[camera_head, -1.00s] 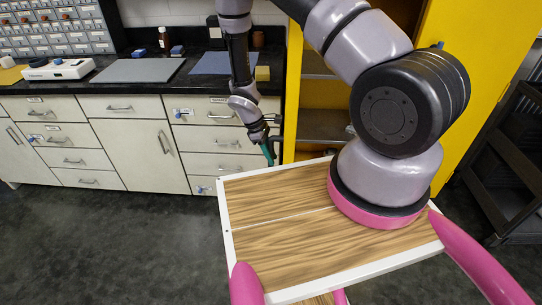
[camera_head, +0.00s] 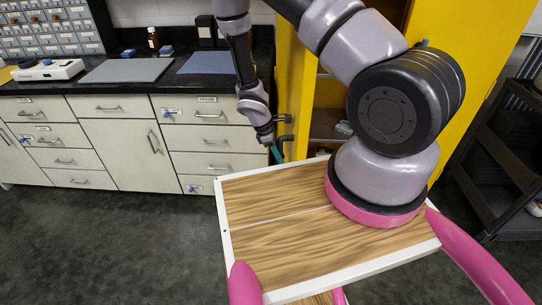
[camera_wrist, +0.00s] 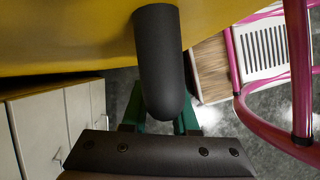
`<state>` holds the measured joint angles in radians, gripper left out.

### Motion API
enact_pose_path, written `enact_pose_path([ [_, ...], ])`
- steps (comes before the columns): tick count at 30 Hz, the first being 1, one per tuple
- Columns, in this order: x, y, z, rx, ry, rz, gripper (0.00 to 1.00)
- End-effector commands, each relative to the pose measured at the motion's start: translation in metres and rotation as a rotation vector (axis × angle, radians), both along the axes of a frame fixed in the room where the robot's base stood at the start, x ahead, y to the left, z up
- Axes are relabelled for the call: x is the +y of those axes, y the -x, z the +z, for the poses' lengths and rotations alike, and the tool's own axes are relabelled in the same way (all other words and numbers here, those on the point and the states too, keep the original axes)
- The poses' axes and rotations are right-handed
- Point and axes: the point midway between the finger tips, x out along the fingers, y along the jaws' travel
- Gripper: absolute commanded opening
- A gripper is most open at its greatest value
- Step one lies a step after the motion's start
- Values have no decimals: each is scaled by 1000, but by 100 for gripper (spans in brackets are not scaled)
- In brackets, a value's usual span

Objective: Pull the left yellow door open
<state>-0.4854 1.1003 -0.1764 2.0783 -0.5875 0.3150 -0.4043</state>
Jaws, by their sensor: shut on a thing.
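The left yellow door (camera_head: 291,75) of the tall yellow cabinet stands ajar in the head view, with the shelves showing to its right. My gripper (camera_head: 274,153) is at the door's left side, at handle height. In the wrist view the yellow door panel (camera_wrist: 70,35) fills the top, and a dark rounded handle (camera_wrist: 160,65) sticks out from it. The green fingers of my gripper (camera_wrist: 160,122) are on both sides of the handle and shut on it. The handle hides part of the fingers, so the exact contact is not visible.
A black counter (camera_head: 130,88) with white drawers (camera_head: 110,135) runs to the left, close to the door. The right yellow door (camera_head: 475,60) is partly hidden by my arm. A dark rack (camera_head: 510,150) stands at the right. The grey floor (camera_head: 110,240) in front is clear.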

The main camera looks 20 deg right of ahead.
Motion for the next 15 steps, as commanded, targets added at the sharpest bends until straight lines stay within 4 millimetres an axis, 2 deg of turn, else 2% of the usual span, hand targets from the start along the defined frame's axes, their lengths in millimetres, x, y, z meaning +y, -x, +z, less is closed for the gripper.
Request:
enact_pose_path([
  [1,-12,1,1,-2,4,8,0],
  [7,-46,9,1,-3,1,21,0],
  [10,-55,12,1,-4,-1,23,0],
  [15,-58,13,1,-4,-2,23,0],
])
